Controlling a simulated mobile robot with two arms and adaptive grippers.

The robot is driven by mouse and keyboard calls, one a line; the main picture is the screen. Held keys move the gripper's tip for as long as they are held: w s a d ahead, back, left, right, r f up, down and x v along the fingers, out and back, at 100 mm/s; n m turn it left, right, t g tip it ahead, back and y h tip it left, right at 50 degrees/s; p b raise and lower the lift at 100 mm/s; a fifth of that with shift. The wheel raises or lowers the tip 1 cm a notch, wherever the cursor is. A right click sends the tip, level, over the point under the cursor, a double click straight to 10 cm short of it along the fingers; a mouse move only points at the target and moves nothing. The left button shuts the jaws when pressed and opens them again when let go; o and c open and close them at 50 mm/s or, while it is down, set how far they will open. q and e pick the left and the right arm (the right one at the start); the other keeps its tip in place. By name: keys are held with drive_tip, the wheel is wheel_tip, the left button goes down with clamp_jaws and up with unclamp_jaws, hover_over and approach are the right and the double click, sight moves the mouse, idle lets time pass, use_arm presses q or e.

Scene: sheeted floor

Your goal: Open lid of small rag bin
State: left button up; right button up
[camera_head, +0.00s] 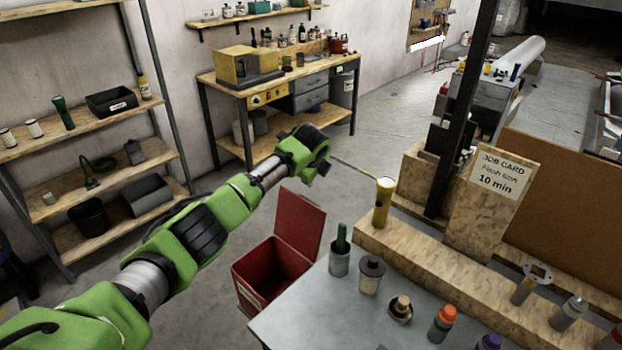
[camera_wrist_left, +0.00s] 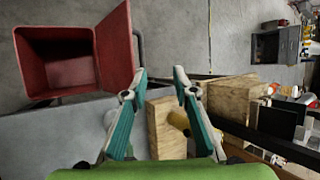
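The small red rag bin (camera_head: 248,293) stands on the floor beside the grey worktable. Its lid (camera_head: 299,226) is up, standing steeply at the bin's right side, and the dark inside shows. In the left wrist view the open bin (camera_wrist_left: 35,70) is at the upper left, with the lid (camera_wrist_left: 116,45) beside its mouth. My left gripper (camera_wrist_left: 159,74) is open and empty, its teal fingers spread, to the right of the lid and apart from it. In the head view my left arm reaches above and behind the bin. My right gripper is not in view.
The grey worktable (camera_head: 330,320) holds several cans and bottles. A wooden ledge (camera_head: 400,258) with a yellow cylinder (camera_head: 383,203) and a job card (camera_head: 499,174) runs along its far side. A shelf (camera_head: 60,205) stands left, a workbench (camera_head: 290,82) behind. Floor between is clear.

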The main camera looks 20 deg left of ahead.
use_arm(q)
drive_tip(key=shift+r, duration=0.15)
idle(0.4)
drive_tip(key=v, duration=1.2)
